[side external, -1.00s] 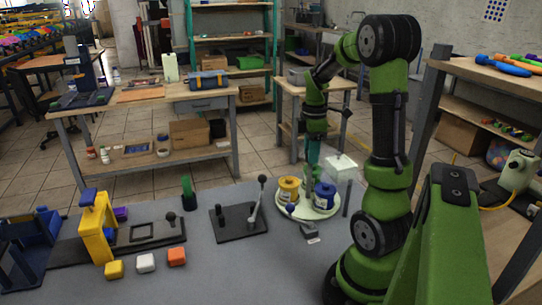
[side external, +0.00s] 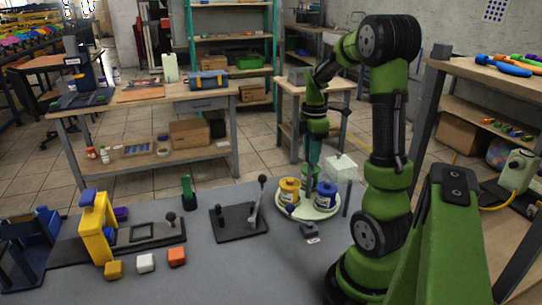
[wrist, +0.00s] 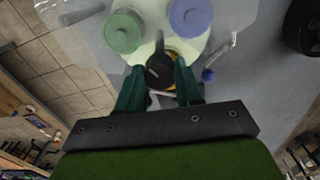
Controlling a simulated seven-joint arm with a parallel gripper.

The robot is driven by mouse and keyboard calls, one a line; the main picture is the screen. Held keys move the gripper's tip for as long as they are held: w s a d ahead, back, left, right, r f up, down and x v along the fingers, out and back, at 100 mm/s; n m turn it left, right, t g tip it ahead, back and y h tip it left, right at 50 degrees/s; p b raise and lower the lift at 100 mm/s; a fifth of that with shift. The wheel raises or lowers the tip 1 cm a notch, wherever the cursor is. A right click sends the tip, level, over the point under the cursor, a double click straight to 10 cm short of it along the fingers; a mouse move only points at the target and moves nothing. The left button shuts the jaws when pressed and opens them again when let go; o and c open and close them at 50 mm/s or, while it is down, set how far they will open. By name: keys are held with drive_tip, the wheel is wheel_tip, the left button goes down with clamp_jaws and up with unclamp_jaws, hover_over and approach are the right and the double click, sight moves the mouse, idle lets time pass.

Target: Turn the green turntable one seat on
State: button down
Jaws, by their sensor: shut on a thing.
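The green turntable (side external: 304,212) is a pale disc at the bench's right, bearing a yellow pot (side external: 289,191) at left and a blue pot (side external: 326,197) at right. The wrist view shows the blue pot (wrist: 190,14) and a green pot (wrist: 123,31) on the disc. My gripper (side external: 313,163) points down behind the yellow and blue pots. In the wrist view its teal fingers (wrist: 158,80) close on either side of a dark round-ended piece (wrist: 160,70), with a yellow surface partly hidden under it. The exact contact is hidden.
A black plate with an upright lever (side external: 240,222) lies left, then a yellow press frame (side external: 97,232) and several coloured blocks (side external: 146,262).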

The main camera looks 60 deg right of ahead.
drive_tip(key=c, duration=0.7)
unclamp_jaws()
drive_tip(key=shift+c, duration=0.2)
drive_tip(key=shift+r, duration=0.2)
wheel_tip(320, 180, up, 17)
drive_tip(key=shift+f, duration=0.2)
